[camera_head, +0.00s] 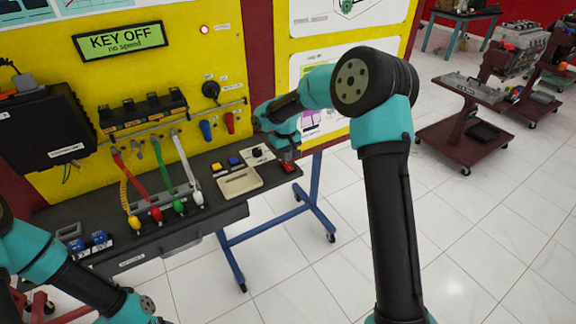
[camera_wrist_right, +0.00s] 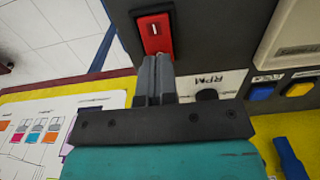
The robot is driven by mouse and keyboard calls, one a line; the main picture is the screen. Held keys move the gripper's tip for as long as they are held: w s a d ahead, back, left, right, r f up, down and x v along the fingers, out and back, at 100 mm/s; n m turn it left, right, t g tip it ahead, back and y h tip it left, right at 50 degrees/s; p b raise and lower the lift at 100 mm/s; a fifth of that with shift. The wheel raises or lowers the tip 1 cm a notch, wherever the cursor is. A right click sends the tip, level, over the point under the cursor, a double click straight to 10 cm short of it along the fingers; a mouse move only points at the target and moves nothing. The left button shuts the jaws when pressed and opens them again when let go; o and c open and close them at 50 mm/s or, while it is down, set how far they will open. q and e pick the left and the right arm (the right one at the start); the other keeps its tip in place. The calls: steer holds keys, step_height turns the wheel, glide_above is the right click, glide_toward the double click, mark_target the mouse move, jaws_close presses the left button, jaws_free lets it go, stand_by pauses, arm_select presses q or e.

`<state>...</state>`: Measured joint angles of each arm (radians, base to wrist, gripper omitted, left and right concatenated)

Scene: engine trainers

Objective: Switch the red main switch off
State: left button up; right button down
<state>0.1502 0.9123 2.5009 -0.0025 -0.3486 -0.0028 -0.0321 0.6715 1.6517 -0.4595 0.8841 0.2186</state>
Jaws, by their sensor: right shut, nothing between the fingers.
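The red main switch (camera_head: 289,168) sits at the right end of the dark bench shelf. In the right wrist view it is a red rocker (camera_wrist_right: 154,32) in a black frame, with a small white line mark near its far end. I cannot tell which way the rocker is tipped. My right gripper (camera_head: 284,156) is shut and empty, just over the switch. In the right wrist view its fingertips (camera_wrist_right: 156,61) are at the near edge of the rocker; touching or slightly apart is unclear. My left arm shows at the lower left, but its gripper is out of view.
Left of the switch are the RPM knob (camera_head: 257,153), blue and yellow buttons (camera_head: 234,161) and a beige tray (camera_head: 240,183). Coloured levers (camera_head: 157,213) stand further left. The display (camera_head: 121,41) reads "KEY OFF". A red lamp (camera_head: 204,30) on the yellow panel looks lit.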

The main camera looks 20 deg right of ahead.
steer(key=shift+f, duration=0.7)
stand_by(0.5)
steer(key=shift+r, duration=3.55)
